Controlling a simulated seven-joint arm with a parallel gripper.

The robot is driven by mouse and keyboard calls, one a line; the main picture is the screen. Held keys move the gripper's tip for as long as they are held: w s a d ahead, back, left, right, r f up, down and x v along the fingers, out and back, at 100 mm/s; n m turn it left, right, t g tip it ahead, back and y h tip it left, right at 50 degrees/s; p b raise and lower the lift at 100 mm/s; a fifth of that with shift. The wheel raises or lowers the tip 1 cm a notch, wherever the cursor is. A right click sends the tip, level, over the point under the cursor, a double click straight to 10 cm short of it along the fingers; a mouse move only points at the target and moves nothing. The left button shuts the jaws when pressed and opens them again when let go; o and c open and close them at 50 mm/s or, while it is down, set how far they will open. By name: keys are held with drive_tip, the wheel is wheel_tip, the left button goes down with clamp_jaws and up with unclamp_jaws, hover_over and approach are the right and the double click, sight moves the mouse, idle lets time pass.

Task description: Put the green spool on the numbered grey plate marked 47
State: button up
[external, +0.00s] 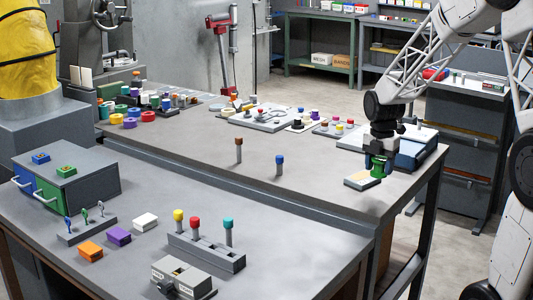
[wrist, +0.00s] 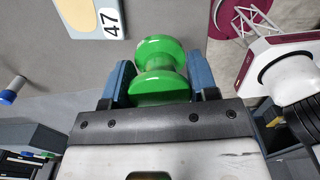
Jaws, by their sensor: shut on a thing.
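The green spool (external: 377,171) is held in my gripper (external: 379,162) near the right end of the far bench. In the wrist view the spool (wrist: 160,70) sits between the two blue fingers of my gripper (wrist: 161,80), which touch its sides. The numbered plate (external: 361,181) lies flat on the bench, just left of and in front of the spool. In the wrist view the plate (wrist: 84,12) is at the upper left, with a pale yellow top and a white label reading 47. The spool appears apart from it; its exact height is unclear.
A blue-topped peg (external: 279,164) and a brown-topped peg (external: 238,150) stand left of the plate. A dark blue case (external: 411,151) is close behind my gripper on the right. The bench's right edge is near. Bare bench lies between the pegs and plate.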

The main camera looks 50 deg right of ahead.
hover_over(363, 177)
drive_tip(key=shift+f, duration=0.4)
idle(0.3)
drive_tip(key=shift+f, duration=1.75)
drive_tip(key=shift+f, duration=0.1)
drive_tip(key=o, duration=1)
wheel_tip(363, 177, up, 12)
